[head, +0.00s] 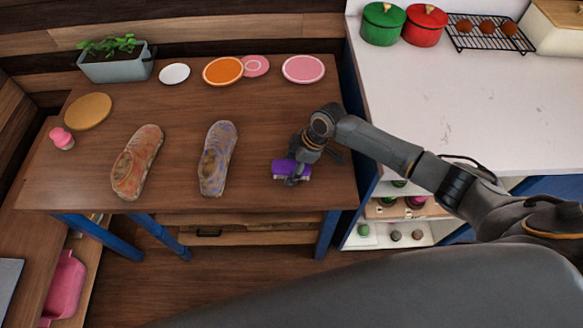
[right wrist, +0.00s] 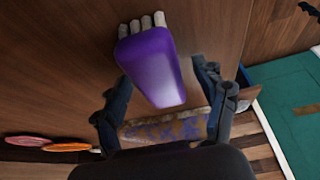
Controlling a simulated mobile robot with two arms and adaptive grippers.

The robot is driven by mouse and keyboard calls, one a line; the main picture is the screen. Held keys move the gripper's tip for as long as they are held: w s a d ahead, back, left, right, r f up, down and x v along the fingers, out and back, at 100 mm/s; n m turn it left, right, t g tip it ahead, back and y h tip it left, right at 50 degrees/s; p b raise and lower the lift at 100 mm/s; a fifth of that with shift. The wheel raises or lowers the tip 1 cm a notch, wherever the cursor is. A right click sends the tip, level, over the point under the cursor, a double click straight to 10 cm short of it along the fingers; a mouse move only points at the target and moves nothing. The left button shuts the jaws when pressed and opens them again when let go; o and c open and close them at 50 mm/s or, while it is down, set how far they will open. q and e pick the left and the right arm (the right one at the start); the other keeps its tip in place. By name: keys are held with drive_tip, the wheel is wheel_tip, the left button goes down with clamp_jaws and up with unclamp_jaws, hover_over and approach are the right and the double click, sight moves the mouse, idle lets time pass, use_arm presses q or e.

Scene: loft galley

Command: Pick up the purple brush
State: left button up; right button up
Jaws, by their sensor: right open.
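The purple brush (head: 306,173) lies on the wooden table near its right front part, with my right gripper (head: 292,176) right over it and partly hiding it. In the right wrist view the brush (right wrist: 150,62) shows a smooth purple body and a row of pale bristle tufts at its far end. The fingers of my right gripper (right wrist: 162,88) are spread apart, one to each side of the near end of the brush. I cannot tell whether they touch it. My left gripper is out of view.
Two patterned shoe-like things, one reddish (head: 137,162) and one bluish (head: 217,158), lie left of the brush. Plates, including an orange one (head: 223,71), and a planter (head: 116,64) stand along the back. A white counter (head: 450,105) adjoins on the right.

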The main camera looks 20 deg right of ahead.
drive_tip(key=shift+f, duration=0.25)
idle(0.3)
drive_tip(key=c, duration=1.3)
